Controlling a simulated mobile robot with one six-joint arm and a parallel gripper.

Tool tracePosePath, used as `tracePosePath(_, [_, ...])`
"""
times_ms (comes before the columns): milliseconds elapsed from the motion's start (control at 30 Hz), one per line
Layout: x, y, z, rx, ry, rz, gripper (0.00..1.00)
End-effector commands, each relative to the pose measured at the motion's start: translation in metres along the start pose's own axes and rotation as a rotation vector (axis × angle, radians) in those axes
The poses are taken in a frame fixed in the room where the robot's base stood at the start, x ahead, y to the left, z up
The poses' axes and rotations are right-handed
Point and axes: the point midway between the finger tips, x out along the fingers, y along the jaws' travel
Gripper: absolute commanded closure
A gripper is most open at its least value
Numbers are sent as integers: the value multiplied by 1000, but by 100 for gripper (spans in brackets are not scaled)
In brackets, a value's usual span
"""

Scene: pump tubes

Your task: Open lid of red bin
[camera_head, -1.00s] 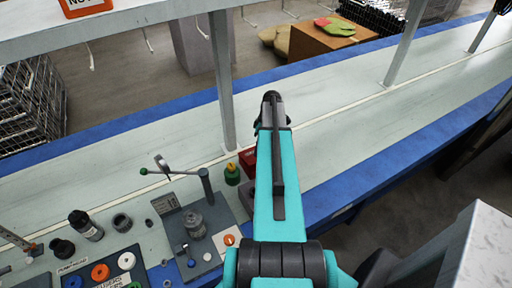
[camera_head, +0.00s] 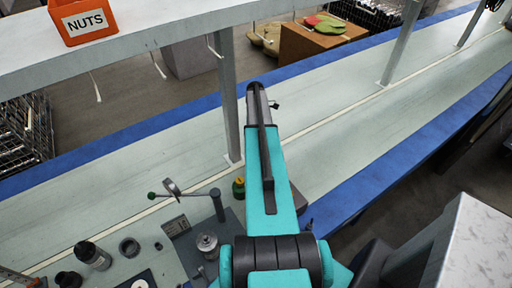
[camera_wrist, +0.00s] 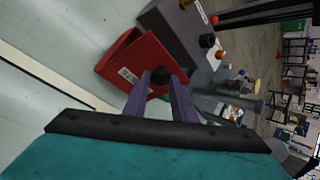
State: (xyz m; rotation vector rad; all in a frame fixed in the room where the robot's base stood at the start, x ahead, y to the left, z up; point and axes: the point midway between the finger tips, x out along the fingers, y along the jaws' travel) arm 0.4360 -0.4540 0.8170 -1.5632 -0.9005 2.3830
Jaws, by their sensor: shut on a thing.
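The red bin (camera_wrist: 140,62) shows in the wrist view, tilted in the picture, with a white label on one side. A round black knob (camera_wrist: 160,75) sits between the two fingertips of my gripper (camera_wrist: 160,80), which is shut on it. Whether the lid is raised from the bin is hard to tell. In the head view my arm hides the bin and the gripper.
Parts and a clamp-like stand (camera_head: 190,193) lie left of my arm. The bench (camera_head: 360,135) at right is mostly clear.

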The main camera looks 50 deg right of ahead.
Motion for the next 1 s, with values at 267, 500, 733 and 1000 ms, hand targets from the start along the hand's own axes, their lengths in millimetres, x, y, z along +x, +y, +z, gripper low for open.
tracePosePath(267, [-2,0,0,10,-35,-23,100])
tracePosePath(500, [-2,-1,-1,9,-38,-22,100])
tracePosePath(733, [-2,-1,-3,7,-38,-21,57])
tracePosePath(1000, [-2,-2,-4,5,-37,-21,57])
